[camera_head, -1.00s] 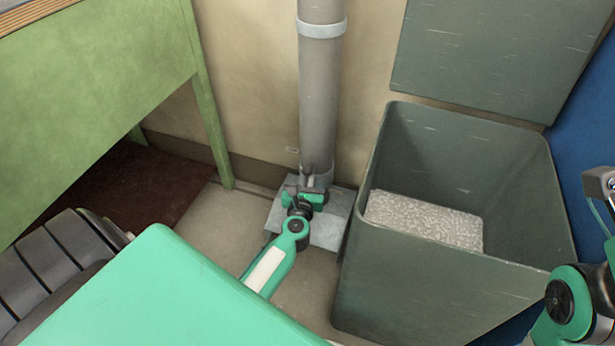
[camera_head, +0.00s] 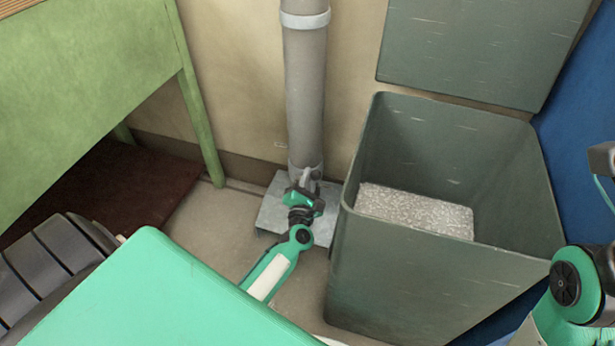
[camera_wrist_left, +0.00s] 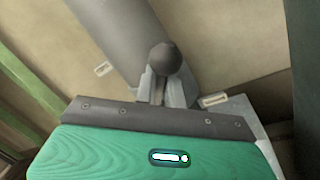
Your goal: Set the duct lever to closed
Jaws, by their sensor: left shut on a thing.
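The duct (camera_head: 305,95) is a grey vertical pipe against the beige wall, ending at a pale metal plate near the floor. The duct lever (camera_head: 311,175) is a small grey part at the duct's foot. In the left wrist view the lever's dark round knob (camera_wrist_left: 165,58) stands in front of the duct (camera_wrist_left: 125,35). My left gripper (camera_head: 307,184) is at the duct's foot, shut on the lever; its fingertips are small and partly hidden. My right arm shows at the right edge, but its gripper is out of view.
A large grey-green bin (camera_head: 430,270) with a speckled pale block (camera_head: 415,211) inside stands close right of the duct. A green bench (camera_head: 90,90) stands at the left. Small pale labels flank the lever in the left wrist view. The floor left of the plate is clear.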

